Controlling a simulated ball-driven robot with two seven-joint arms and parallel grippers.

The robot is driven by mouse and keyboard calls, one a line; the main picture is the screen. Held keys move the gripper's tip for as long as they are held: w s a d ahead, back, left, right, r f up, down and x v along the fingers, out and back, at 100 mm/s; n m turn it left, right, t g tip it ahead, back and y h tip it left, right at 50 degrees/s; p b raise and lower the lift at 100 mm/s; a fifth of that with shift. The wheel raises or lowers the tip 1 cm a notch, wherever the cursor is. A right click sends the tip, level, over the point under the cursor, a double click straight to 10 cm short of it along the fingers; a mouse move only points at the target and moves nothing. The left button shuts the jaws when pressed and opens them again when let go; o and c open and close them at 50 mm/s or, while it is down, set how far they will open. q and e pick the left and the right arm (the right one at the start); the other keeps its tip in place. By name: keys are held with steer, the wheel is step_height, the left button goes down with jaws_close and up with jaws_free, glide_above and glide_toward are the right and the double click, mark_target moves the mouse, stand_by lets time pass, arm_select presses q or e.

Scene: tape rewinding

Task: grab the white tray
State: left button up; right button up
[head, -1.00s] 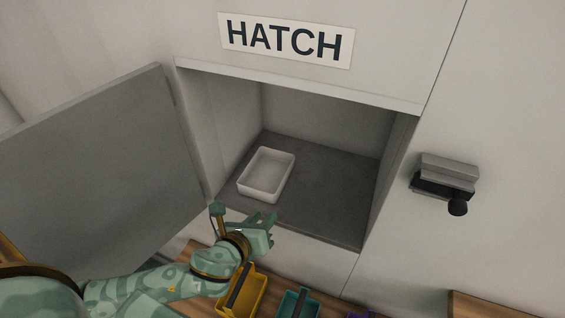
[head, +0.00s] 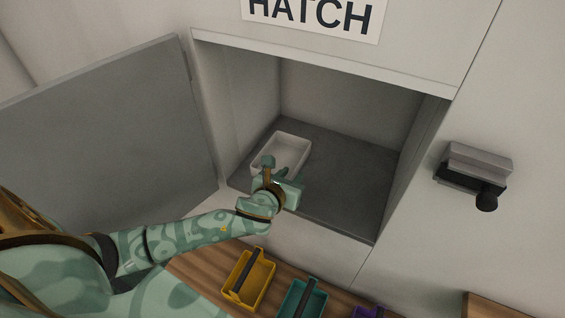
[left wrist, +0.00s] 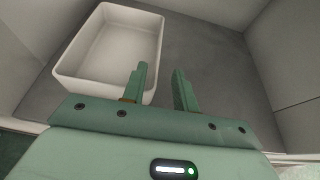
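The white tray (head: 284,151) is an empty, open rectangular box on the dark floor of the hatch, toward its left side. It also shows in the left wrist view (left wrist: 112,45), at the upper left. My left gripper (head: 282,174) reaches into the hatch opening at the tray's near edge and hides part of it. In the left wrist view its two fingers (left wrist: 163,85) stand apart with nothing between them. The left finger overlaps the tray's near right corner in the picture; I cannot tell whether it touches. My right gripper is not in view.
The grey hatch door (head: 105,130) stands open at the left. A latch with a black knob (head: 474,178) is on the wall at the right. Yellow (head: 248,282), teal (head: 302,299) and purple (head: 369,312) carriers stand on the wooden surface below. The hatch floor right of the tray is clear.

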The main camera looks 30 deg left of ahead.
mark_target(297, 167)
arm_select(q)
steer(key=b+x, duration=0.1)
steer(key=x, duration=0.4)
steer(key=shift+w+a+f+b, duration=0.1)
steer(key=shift+a+f+b, duration=0.1)
steer(key=shift+b, duration=0.15)
steer(key=shift+r, duration=0.1)
steer(key=shift+c, duration=0.9)
jaws_close()
steer(key=shift+r, duration=0.1)
